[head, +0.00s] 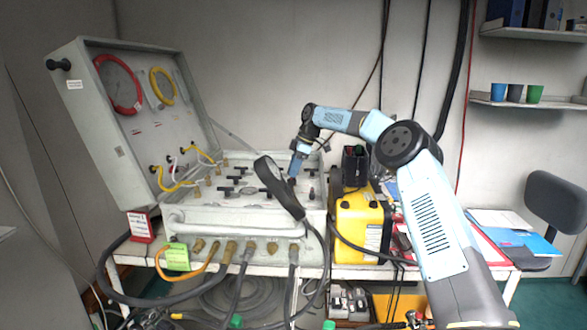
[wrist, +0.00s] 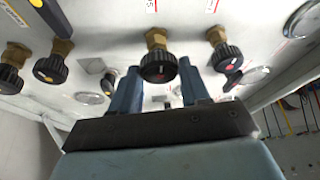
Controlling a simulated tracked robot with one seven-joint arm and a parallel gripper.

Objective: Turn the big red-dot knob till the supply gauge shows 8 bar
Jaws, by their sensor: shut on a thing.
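In the wrist view, a black knob with a red dot (wrist: 158,66) on a brass stem sits between the two blue fingers of my gripper (wrist: 158,78). The gripper is shut on this knob. In the head view, my gripper (head: 293,178) reaches down onto the right part of the grey air panel (head: 245,216), where the knob cannot be made out.
Other black knobs flank the held one, left (wrist: 50,67) and right (wrist: 227,58). A thick black hose loop (head: 284,190) rises in front of my gripper. The open lid (head: 92,125) stands at left. A yellow case (head: 358,222) stands right of the panel.

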